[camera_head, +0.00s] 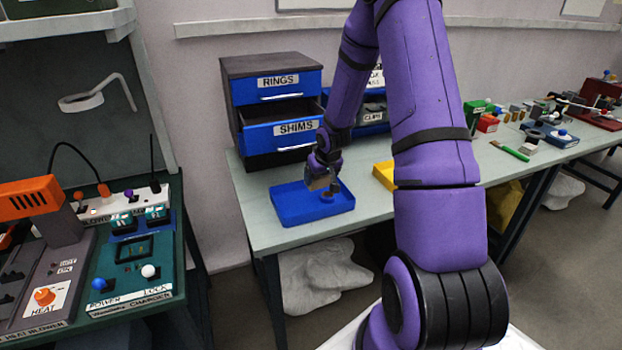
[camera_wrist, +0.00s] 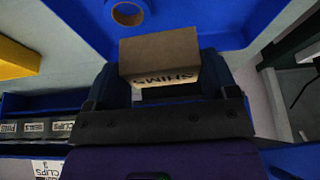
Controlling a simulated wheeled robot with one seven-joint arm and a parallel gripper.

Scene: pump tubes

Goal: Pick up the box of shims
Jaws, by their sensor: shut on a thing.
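The box of shims (camera_wrist: 160,52) is a small brown carton with upside-down "SHIMS" lettering on its side in the wrist view. My gripper (camera_head: 320,184) is shut on it, with a dark finger on each side of the box. In the head view the gripper is over the blue tray (camera_head: 290,212) on the workbench, and the box shows only as a small brownish patch at the fingertips. The drawer labelled SHIMS (camera_head: 296,128) stands pulled open behind and left of the gripper.
A closed drawer labelled RINGS (camera_head: 277,82) is above the open one. A round ring-shaped item (camera_wrist: 127,13) lies in the blue tray. A yellow tray (camera_head: 384,174) sits to the right, partly behind my arm. Clear bench (camera_head: 250,185) lies left of the blue tray.

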